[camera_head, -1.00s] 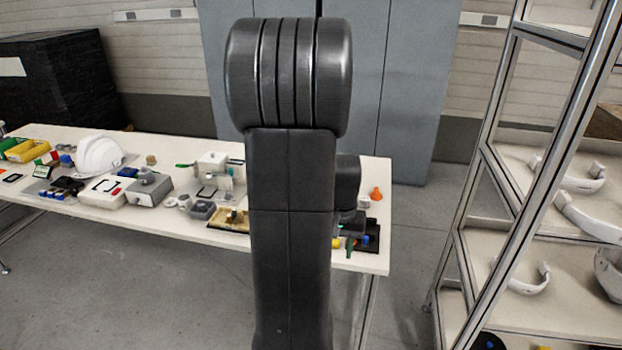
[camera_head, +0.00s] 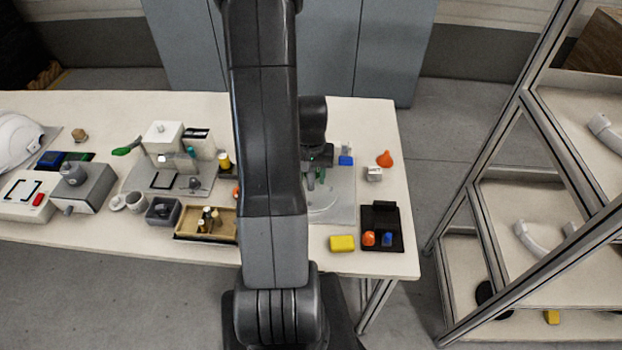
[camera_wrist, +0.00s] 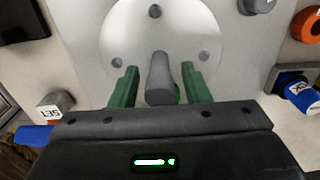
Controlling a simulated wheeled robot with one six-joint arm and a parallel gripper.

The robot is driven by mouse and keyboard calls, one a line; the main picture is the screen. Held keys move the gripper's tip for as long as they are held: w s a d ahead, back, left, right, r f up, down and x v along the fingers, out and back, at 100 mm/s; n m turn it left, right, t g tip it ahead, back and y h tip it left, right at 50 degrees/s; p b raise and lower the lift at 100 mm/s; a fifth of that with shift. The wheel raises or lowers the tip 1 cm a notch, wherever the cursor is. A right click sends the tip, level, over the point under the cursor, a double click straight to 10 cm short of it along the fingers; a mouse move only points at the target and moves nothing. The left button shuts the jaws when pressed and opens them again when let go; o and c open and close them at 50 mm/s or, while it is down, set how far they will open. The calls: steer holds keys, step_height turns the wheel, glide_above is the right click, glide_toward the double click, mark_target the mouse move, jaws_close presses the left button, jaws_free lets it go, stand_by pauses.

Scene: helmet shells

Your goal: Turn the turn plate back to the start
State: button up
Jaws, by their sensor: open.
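The turn plate is a pale round disc (camera_wrist: 185,30) with several dark holes, set on a light grey base (camera_wrist: 80,22) in the wrist view. A dark grey peg (camera_wrist: 160,78) stands up from the disc near its edge. My gripper (camera_wrist: 160,85) has its two green fingers apart, one on each side of the peg. I see a gap between each finger and the peg. In the head view my gripper (camera_head: 318,178) is over the grey base (camera_head: 342,208), and my arm hides the left part of the disc.
A black tray (camera_head: 382,212) and a yellow block (camera_head: 342,243) lie in front. A wooden tray (camera_head: 190,236) is left of my arm. A shelf frame (camera_head: 520,110) stands right.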

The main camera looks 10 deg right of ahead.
steer(key=shift+f, duration=1.1)
jaws_close()
